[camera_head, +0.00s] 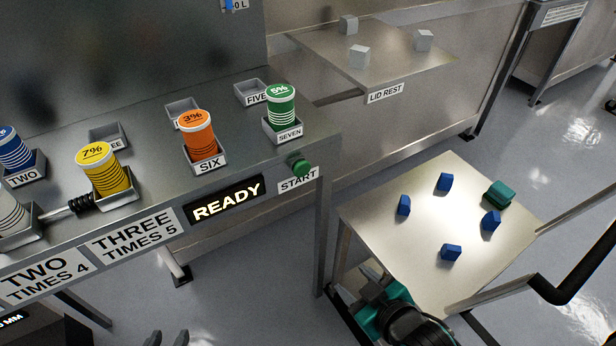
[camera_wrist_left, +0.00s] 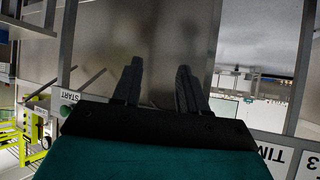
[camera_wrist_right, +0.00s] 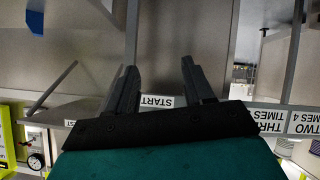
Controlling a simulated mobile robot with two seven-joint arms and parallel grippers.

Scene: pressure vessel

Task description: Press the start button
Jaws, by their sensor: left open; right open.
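The green start button (camera_head: 299,167) sits on the front edge of the steel bench, right of the lit READY display (camera_head: 227,199) and above the START label (camera_head: 298,180). In the left wrist view the button (camera_wrist_left: 66,110) appears left of the fingers. My left gripper (camera_head: 167,338) shows only dark fingertips at the bottom of the head view, open and apart from the button. My right gripper (camera_wrist_right: 158,65) is open and empty in its wrist view, with the START label (camera_wrist_right: 157,101) between its fingers; the button is hidden there.
Colored canisters, including the orange one (camera_head: 197,133) and green one (camera_head: 281,106), stand in bench holders. A low table (camera_head: 420,215) with several blue blocks and a teal block (camera_head: 499,194) stands right. A lid rest (camera_head: 385,93) is behind. Floor lies open before the bench.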

